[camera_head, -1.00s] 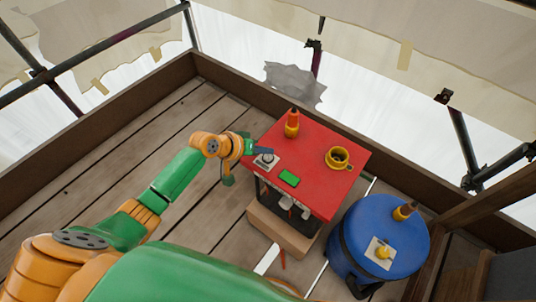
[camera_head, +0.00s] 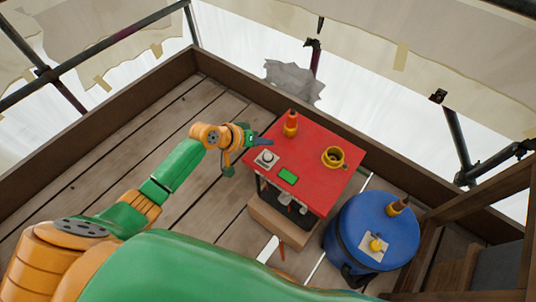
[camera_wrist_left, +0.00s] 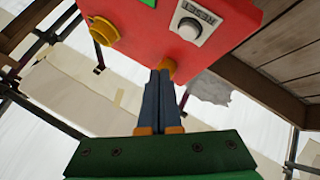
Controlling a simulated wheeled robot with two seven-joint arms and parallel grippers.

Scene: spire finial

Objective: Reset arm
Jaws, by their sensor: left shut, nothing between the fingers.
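My left gripper (camera_head: 265,142) is shut and empty at the left edge of the red table top (camera_head: 318,145) in the head view. A white plate with a round grey knob (camera_head: 266,158) sits on the red top just below the fingertips in the head view; the knob also shows in the left wrist view (camera_wrist_left: 189,27). My right gripper is not in view.
A blue drum (camera_head: 378,230) stands right, bearing a brown-and-orange bottle (camera_head: 398,206) and a small yellow knob (camera_head: 376,245). Plank floor (camera_head: 110,150) lies open at left.

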